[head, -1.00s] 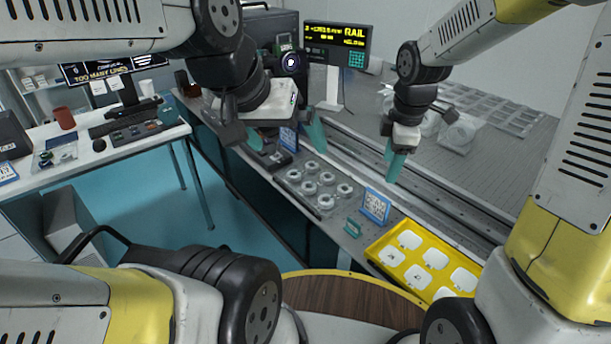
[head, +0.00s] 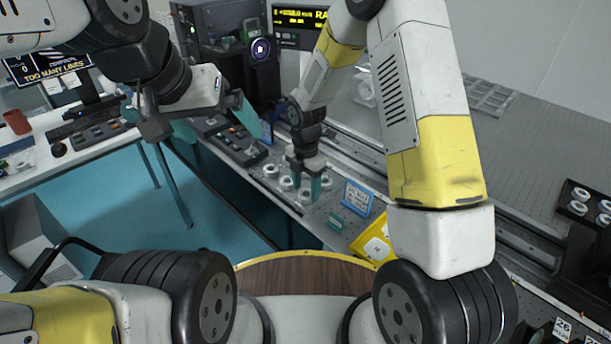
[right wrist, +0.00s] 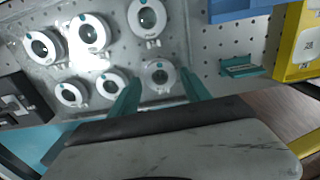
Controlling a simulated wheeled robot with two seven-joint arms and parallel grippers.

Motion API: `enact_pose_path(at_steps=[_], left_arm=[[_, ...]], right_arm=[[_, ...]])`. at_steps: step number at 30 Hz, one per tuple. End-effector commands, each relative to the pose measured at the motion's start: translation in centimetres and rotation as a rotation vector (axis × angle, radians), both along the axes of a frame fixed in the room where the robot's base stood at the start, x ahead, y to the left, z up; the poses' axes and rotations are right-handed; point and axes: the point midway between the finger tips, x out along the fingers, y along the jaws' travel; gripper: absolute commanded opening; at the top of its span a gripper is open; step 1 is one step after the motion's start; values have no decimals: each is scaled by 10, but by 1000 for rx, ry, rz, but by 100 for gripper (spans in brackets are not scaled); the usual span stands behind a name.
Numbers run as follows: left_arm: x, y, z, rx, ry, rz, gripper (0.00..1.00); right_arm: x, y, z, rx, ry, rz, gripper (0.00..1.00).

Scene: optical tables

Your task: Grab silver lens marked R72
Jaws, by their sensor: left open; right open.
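Several round lenses in white mounts with dark centres and teal tags sit on a grey tray (right wrist: 110,52). No R72 marking is legible. My right gripper (head: 306,184) is open above the front of this group in the head view. In the right wrist view its teal fingers (right wrist: 159,82) stand on either side of one lens (right wrist: 158,76), which appears between the tips; I cannot tell whether they touch it. Other lenses (right wrist: 89,33) lie to its left and behind. In the head view, one lens (head: 286,183) shows left of the gripper. My left gripper (head: 213,122) is open and empty, further left.
A blue-framed card (head: 358,197) and a yellow tray (head: 372,243) stand right of the lenses. A small teal holder (right wrist: 242,67) is close to the right fingers. A dark control box (head: 236,145) lies behind the lenses. More lenses sit on a black tray (head: 588,203) far right.

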Motion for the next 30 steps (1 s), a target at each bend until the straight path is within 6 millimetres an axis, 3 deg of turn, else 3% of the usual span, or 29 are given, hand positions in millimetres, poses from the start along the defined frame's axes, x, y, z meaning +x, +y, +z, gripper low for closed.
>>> enact_pose_path(at_steps=[3,11,19,30], left_arm=[[0,0,0,0,0,0,100],[0,0,0,0,0,0,100],[0,0,0,0,0,0,100],[0,0,0,0,0,0,100]], right_arm=[[0,0,-12,0,0,-1,55],[1,0,-14,1,-2,-1,55],[1,0,-14,1,-2,-1,4],[1,0,-8,1,-3,-2,4]])
